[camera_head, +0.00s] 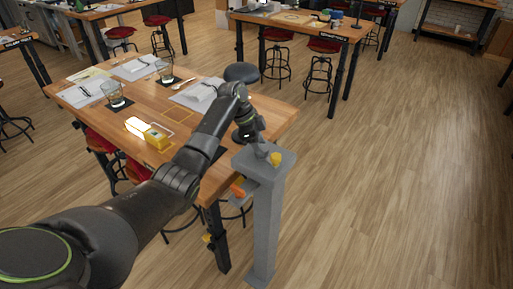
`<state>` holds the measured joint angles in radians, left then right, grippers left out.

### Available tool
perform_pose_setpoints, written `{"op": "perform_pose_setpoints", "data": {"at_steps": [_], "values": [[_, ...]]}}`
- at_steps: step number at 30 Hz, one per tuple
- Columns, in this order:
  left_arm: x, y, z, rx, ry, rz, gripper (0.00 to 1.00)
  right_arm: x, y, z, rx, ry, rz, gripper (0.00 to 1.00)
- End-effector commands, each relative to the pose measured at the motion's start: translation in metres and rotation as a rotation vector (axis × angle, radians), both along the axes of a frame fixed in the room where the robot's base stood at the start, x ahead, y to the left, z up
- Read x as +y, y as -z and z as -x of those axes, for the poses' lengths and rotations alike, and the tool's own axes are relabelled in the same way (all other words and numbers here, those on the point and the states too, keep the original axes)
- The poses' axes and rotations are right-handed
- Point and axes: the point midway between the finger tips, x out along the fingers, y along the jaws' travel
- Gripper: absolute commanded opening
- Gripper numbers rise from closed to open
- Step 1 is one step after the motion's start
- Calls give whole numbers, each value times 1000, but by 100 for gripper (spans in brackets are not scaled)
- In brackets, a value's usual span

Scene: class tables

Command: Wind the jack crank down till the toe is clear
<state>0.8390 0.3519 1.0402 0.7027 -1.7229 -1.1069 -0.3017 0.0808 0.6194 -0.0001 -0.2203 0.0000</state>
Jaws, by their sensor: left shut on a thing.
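A grey jack (266,222) stands upright on the floor against the near right corner of the wooden table (215,160). A grey arm that looks like its toe (247,187), with an orange part, sticks out to the left by the table edge; I cannot tell whether it touches the table. A yellow knob (276,159) shows on the jack's flat top. My left gripper (261,150) points down at the jack's top and is shut on what seems to be the crank, mostly hidden by the fingers. My right gripper is not in view.
Another table (300,23) is behind. The floor to the right is clear.

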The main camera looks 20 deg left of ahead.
Motion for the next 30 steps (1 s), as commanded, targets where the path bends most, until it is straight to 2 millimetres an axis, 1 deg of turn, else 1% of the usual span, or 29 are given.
{"op": "perform_pose_setpoints", "data": {"at_steps": [2,3,7,16,20,23,26,30], "values": [[1,-1,0,-1,-2,-2,1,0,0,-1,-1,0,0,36],[1,-1,0,-1,-2,-2,47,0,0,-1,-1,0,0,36],[1,-1,0,-1,-1,-2,64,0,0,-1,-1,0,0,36],[1,-2,0,-2,-1,-1,64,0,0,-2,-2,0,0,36],[5,-11,0,-5,-2,-1,64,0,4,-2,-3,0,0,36],[12,-27,3,-8,0,-3,64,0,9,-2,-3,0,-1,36],[21,-48,6,-9,-2,-3,64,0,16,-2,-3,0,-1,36],[34,-80,11,-8,-3,-4,64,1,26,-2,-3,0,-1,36]]}}
